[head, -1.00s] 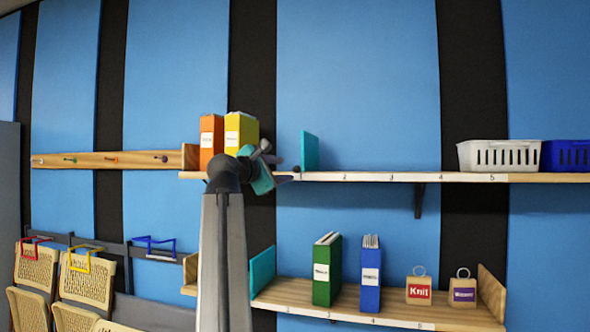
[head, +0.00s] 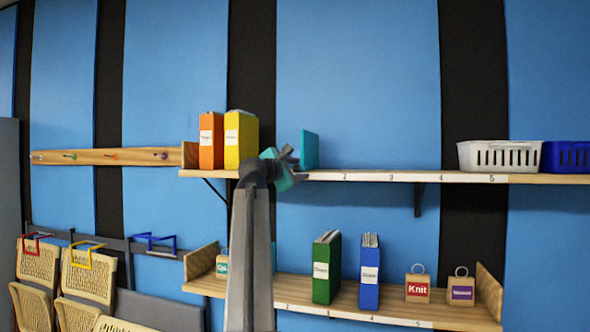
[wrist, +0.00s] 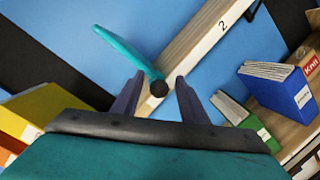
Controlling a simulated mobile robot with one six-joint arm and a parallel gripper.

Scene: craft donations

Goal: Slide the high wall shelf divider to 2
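The high wall shelf (head: 420,177) has numbers along its front edge, with 2, 3, 4 and 5 readable in the head view. Its teal divider (head: 310,150) stands upright left of the 2, near the shelf's left part. In the wrist view the divider (wrist: 128,52) has a dark round knob (wrist: 159,88) at its front lower end, and the 2 lies farther along the edge. My gripper (head: 293,160) is just left of the divider, in front of the shelf. Its fingers (wrist: 159,78) are open, one on each side of the knob in the wrist view, with gaps showing.
Orange (head: 210,142) and yellow (head: 240,140) binders stand left of the divider. A white basket (head: 498,155) and a blue basket (head: 567,156) are at the right. The shelf between divider and white basket is clear. A lower shelf (head: 400,312) holds binders and small tagged blocks.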

